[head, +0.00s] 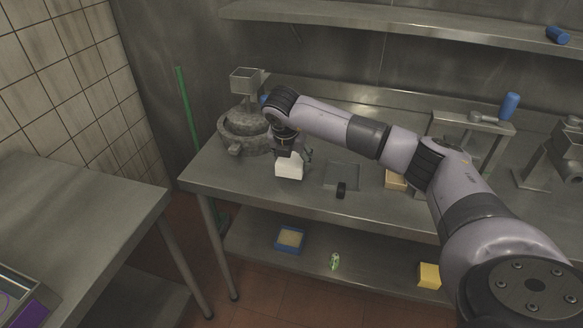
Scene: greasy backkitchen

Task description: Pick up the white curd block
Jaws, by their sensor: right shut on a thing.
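The white curd block (289,168) is near the left end of the steel table, in front of a grey stone grinder. My right gripper (289,152) is above it, pointing down, and is shut on the block's top. The wrist hides part of the fingers. I cannot tell whether the block rests on the table or hangs just above it. My left gripper is not in view.
The stone grinder (240,128) stands close behind the block. A shallow square tray (341,177) and a small black object (341,190) are to the right. A tan block (395,181) lies beyond. The shelf below holds a blue box (290,239).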

